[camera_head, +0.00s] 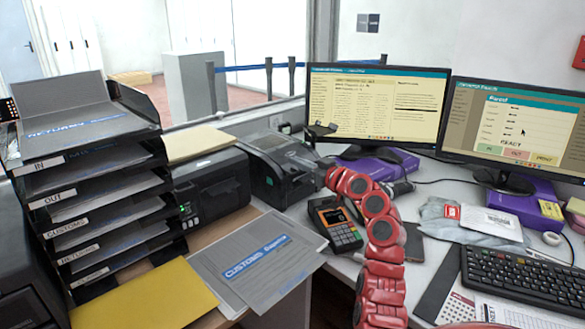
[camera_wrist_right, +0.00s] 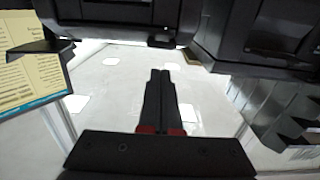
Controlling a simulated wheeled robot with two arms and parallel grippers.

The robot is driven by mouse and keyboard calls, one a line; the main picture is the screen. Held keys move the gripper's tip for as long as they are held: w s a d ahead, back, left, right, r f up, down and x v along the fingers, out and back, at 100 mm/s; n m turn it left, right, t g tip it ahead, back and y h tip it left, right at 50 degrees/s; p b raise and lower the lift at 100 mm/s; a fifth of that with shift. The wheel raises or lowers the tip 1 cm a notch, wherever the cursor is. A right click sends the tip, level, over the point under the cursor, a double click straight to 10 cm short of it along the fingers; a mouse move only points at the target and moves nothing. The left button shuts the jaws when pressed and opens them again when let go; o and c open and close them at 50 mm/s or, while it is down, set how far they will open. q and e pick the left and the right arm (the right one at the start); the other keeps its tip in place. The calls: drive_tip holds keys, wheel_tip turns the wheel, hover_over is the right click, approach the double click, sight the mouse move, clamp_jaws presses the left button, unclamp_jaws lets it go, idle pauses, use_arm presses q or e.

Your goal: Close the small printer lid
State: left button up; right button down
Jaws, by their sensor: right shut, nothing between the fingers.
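The small black printer (camera_head: 286,182) stands on the counter in the middle of the head view. A dark grey panel, apparently its lid (camera_head: 270,143), is on top; I cannot tell how far it is open. My red right arm reaches up to the printer's right side, where the gripper is hard to make out against the black body. In the right wrist view, which is upside down, my right gripper (camera_wrist_right: 160,100) is shut and empty. Black machine parts (camera_wrist_right: 110,14) fill the top edge, beyond the fingertips. My left gripper is not in view.
A larger printer (camera_head: 208,187) and a document rack (camera_head: 95,200) stand to the left. A card terminal (camera_head: 336,224) sits close beside my right arm. Two monitors (camera_head: 378,103) stand behind, with a keyboard (camera_head: 525,275) at right. Folders (camera_head: 255,262) cover the front.

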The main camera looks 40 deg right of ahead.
drive_tip(key=shift+f, duration=0.15)
idle(0.4)
drive_tip(key=s+a+r+p, duration=0.3)
drive_tip(key=s+a+r, duration=0.2)
drive_tip(key=s+a, duration=0.4)
drive_tip(key=s, duration=0.3)
drive_tip(key=shift+s+a, duration=0.35)
drive_tip(key=shift+a, duration=0.05)
drive_tip(key=shift+f, duration=0.1)
